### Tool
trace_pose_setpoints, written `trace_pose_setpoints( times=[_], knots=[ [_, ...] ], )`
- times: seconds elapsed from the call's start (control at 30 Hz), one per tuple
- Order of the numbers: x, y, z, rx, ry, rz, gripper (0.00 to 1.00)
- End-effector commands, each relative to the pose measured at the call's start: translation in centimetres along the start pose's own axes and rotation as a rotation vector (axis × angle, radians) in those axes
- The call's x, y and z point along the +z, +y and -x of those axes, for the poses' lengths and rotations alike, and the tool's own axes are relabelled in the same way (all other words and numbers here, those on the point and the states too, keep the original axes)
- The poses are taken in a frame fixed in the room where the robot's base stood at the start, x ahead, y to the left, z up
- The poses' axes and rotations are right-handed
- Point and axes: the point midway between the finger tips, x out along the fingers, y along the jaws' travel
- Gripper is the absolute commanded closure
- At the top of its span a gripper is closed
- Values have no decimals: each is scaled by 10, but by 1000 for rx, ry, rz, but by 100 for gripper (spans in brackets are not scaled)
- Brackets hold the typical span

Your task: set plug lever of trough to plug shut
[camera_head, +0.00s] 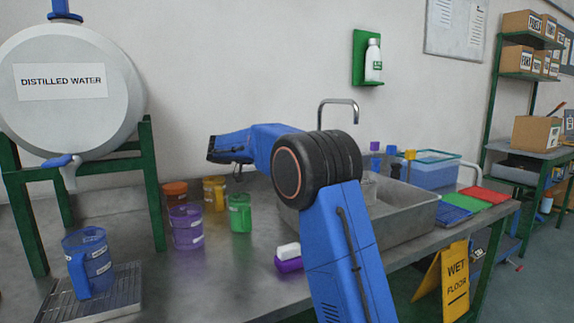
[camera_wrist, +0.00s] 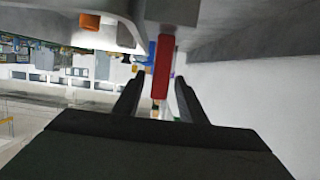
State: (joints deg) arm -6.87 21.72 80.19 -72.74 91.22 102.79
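The grey metal trough (camera_head: 408,222) is set in the bench, with my arm across its left part. In the wrist view a red bar (camera_wrist: 163,66), which looks like the plug lever, hangs in front of a grey metal surface. My gripper (camera_wrist: 157,92) is open, with dark fingers apart on the left and right of the bar's lower end. Gaps show on both sides; I cannot tell how deep the bar sits between the fingers. The gripper and lever cannot be made out in the head view. The plug is not visible.
A curved tap (camera_head: 338,103) rises behind the trough. Coloured mugs (camera_head: 187,227) and a white-and-purple block (camera_head: 288,257) stand left of my arm. A blue tub (camera_head: 428,170) and coloured mats (camera_head: 465,202) lie right of the trough. A yellow sign (camera_head: 455,282) stands below.

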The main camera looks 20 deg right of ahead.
Motion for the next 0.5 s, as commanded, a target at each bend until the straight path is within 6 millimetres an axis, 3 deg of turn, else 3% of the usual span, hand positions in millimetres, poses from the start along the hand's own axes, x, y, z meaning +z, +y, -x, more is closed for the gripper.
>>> trace_pose_setpoints(
  times=[0.17, 0.5],
  knots=[
    [0, -1, 12, -2, 0, 0, 62],
    [0, -1, 76, -4, 0, 0, 62]
  ],
)
